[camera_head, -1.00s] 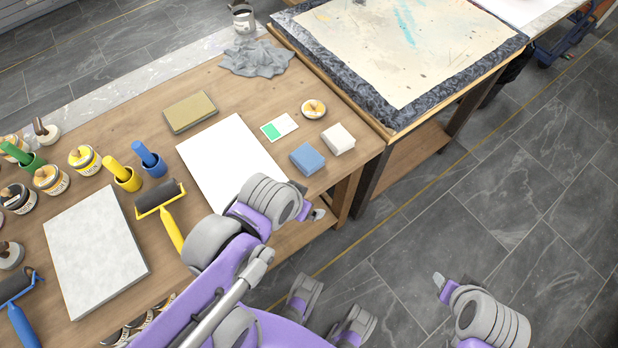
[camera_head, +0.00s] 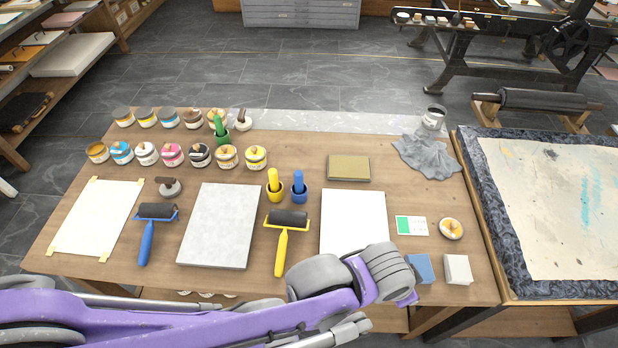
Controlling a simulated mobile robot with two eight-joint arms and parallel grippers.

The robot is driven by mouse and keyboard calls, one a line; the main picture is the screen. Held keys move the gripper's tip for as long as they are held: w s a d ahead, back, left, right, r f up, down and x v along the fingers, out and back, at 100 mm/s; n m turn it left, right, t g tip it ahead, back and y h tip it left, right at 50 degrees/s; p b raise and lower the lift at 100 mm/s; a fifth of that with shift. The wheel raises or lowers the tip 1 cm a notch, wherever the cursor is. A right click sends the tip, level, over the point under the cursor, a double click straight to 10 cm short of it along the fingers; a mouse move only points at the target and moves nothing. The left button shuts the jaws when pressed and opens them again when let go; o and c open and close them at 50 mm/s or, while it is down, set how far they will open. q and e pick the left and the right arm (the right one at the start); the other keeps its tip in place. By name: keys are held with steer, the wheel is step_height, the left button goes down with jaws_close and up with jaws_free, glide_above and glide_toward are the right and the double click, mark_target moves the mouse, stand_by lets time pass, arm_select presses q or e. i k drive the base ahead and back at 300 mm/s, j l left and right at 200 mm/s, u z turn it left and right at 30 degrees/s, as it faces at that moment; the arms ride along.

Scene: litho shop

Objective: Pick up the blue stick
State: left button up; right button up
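The blue stick (camera_head: 298,181) stands nearly upright in a small blue cup (camera_head: 299,195) near the middle of the table. A yellow stick (camera_head: 273,180) in a yellow cup (camera_head: 274,194) is just to its left. My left arm comes in from the left along the table's front edge. My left gripper (camera_head: 408,298) is at the front right, in front of the blue block and well away from the blue stick. Its fingers are hidden or too small to read. My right gripper is out of view.
A yellow-handled roller (camera_head: 282,250) lies in front of the cups. A grey slab (camera_head: 221,225) is to the left and a white sheet (camera_head: 352,215) to the right. Ink tins (camera_head: 227,157) and a green stick (camera_head: 218,127) are behind. A blue block (camera_head: 422,268) is at the right.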

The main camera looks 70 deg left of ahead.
mark_target(299, 175)
steer(key=u, duration=3.85)
steer(key=z, duration=0.4)
steer(key=l+z, duration=0.15)
steer(key=z, duration=0.2)
steer(key=k+l+z, duration=0.1)
steer(key=z, duration=0.3)
steer(key=i+j+z, duration=0.2)
steer(key=z, duration=0.15)
steer(key=i+j+z, duration=0.5)
steer(key=z, duration=0.2)
steer(key=k+j, duration=0.05)
